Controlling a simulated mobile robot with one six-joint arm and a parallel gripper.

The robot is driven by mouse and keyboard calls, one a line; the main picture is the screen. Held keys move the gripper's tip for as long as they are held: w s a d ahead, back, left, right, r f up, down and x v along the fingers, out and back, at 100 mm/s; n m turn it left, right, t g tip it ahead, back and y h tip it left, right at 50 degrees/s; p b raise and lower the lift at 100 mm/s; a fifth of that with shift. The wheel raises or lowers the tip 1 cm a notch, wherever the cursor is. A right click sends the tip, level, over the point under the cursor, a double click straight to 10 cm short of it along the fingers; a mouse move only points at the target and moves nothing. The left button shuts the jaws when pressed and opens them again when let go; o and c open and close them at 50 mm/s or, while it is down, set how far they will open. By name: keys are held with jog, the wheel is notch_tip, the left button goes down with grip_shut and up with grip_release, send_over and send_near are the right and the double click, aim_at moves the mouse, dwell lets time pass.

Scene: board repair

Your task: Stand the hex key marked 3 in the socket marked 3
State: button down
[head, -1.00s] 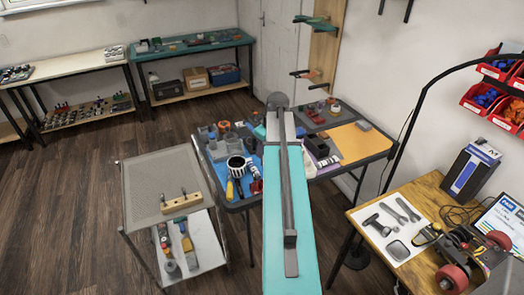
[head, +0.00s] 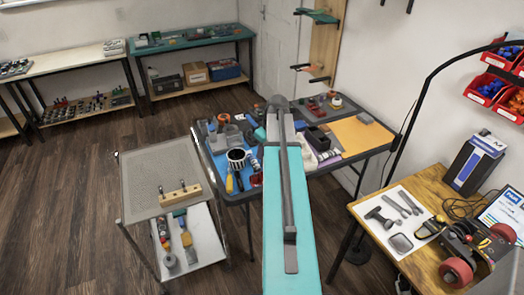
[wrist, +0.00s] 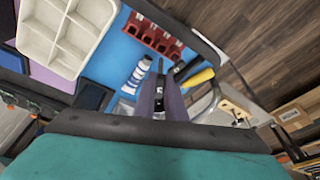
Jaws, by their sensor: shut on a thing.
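My gripper (wrist: 160,98) shows in the wrist view with its two purple-grey fingers close together. It is shut on a thin dark piece (wrist: 160,66), which looks like a hex key; any number on it is too small to read. It is held over the blue mat (wrist: 118,75) of the work table. In the head view a wooden block (head: 180,196) with two thin upright pieces stands on the perforated top of the cart at left. A wooden piece also shows at right in the wrist view (wrist: 237,108). Socket marks are not readable. My gripper is hidden behind my arm in the head view.
The cart top (head: 150,170) is mostly clear around the block. A striped mug (head: 237,158), tools and boxes crowd the work table. In the wrist view a white compartment tray (wrist: 65,35), a red rack (wrist: 153,36) and a yellow-handled tool (wrist: 197,78) lie near my gripper.

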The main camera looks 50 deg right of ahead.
jog(key=shift+f+b, duration=0.75)
jog(key=shift+f, duration=0.85)
jog(key=shift+s+f+b, duration=0.1)
jog(key=shift+f+b, duration=0.95)
jog(key=shift+f, duration=1)
dwell(2.0)
jog(key=c, duration=1.6)
grip_release()
jog(key=shift+r, duration=0.1)
jog(key=shift+r+p, duration=2)
jog(key=shift+r, duration=1.45)
